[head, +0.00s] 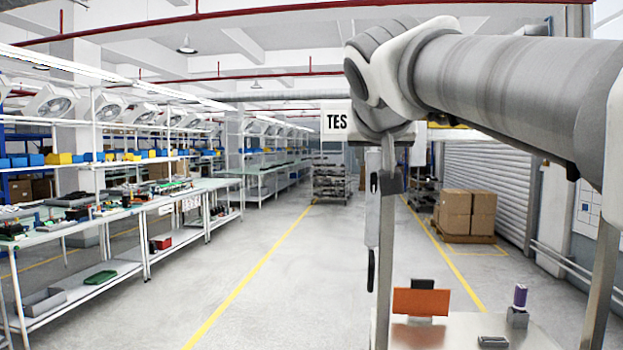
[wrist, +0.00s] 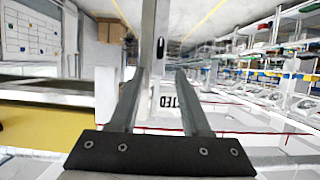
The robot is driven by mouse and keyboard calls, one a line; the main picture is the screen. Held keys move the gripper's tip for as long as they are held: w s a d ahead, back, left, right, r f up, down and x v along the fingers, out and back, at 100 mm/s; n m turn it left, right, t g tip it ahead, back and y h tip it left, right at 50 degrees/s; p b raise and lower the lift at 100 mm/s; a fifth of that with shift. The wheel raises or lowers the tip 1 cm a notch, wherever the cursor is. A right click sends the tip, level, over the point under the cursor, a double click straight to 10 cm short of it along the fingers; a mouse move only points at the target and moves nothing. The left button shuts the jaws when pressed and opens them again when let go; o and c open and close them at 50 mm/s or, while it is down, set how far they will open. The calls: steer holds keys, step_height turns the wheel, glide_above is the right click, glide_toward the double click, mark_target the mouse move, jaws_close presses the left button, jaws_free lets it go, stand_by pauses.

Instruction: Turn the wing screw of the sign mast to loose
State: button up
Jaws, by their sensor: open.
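The sign mast is an upright grey metal post (head: 385,260), partly covered by my arm in the head view. The wrist view shows the mast (wrist: 148,30) running away beyond my fingertips, with the sign's lettering (wrist: 168,102) upside down between the fingers. A small dark piece (wrist: 160,48) on the mast just past the fingertips may be the wing screw; its turn position cannot be told. My gripper (wrist: 160,72) is open, its fingers apart with nothing clearly held. It is mostly hidden in the head view.
A bench top (head: 470,335) below the mast holds an orange panel (head: 421,302) and a purple-topped item (head: 520,296). A slim pale thing with a dark lower end (head: 371,268) hangs beside the mast. Workbenches (head: 130,215) line the left; the aisle floor (head: 300,270) is clear.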

mark_target(374, 178)
steer(key=x, duration=1.2)
steer(key=shift+w+f+p, duration=0.15)
steer(key=shift+w+p, duration=0.05)
steer(key=shift+p, duration=0.2)
jaws_close()
